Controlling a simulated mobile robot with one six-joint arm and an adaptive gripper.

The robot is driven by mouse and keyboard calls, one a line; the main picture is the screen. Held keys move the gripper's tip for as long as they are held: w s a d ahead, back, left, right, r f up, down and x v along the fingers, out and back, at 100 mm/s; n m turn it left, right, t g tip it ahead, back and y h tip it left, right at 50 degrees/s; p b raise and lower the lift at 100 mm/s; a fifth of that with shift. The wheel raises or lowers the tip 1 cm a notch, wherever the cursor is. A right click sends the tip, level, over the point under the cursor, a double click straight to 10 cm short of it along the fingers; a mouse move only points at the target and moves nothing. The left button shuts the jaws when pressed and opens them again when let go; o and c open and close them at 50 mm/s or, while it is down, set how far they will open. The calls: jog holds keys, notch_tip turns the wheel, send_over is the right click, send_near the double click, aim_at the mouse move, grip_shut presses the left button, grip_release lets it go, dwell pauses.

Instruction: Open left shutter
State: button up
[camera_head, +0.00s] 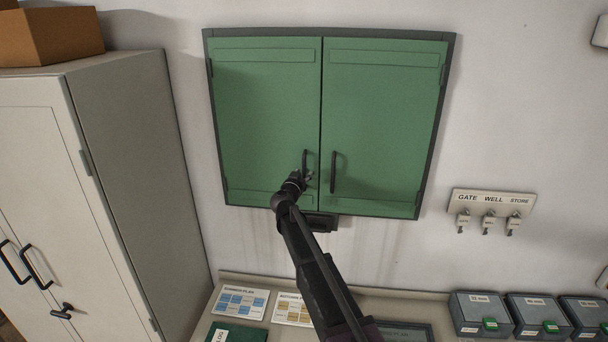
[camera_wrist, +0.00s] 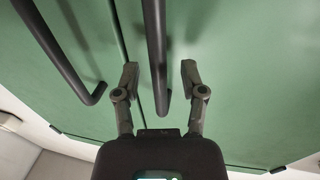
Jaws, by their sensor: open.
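The left shutter (camera_head: 262,115) is a green door panel of a dark-framed wall cabinet, and it looks shut. Its dark vertical bar handle (camera_head: 305,158) stands near the middle seam. My gripper (camera_head: 306,175) is at the lower part of this handle. In the wrist view the open fingers (camera_wrist: 160,73) stand on either side of a dark bar handle (camera_wrist: 156,40), with gaps visible. The right shutter (camera_head: 382,120) also looks shut. Its handle (camera_head: 333,172) is right of the seam, and a second bar (camera_wrist: 65,55) shows at the left in the wrist view.
A tall pale cupboard (camera_head: 130,180) stands at the left with a cardboard box (camera_head: 50,36) on top. A bench below holds printed cards (camera_head: 238,303) and grey bins (camera_head: 482,313). A key rack (camera_head: 492,203) hangs at the right.

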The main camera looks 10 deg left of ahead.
jog(key=shift+w+d, duration=0.1)
jog(key=shift+w, duration=0.25)
grip_shut()
jog(key=shift+s+d, duration=0.15)
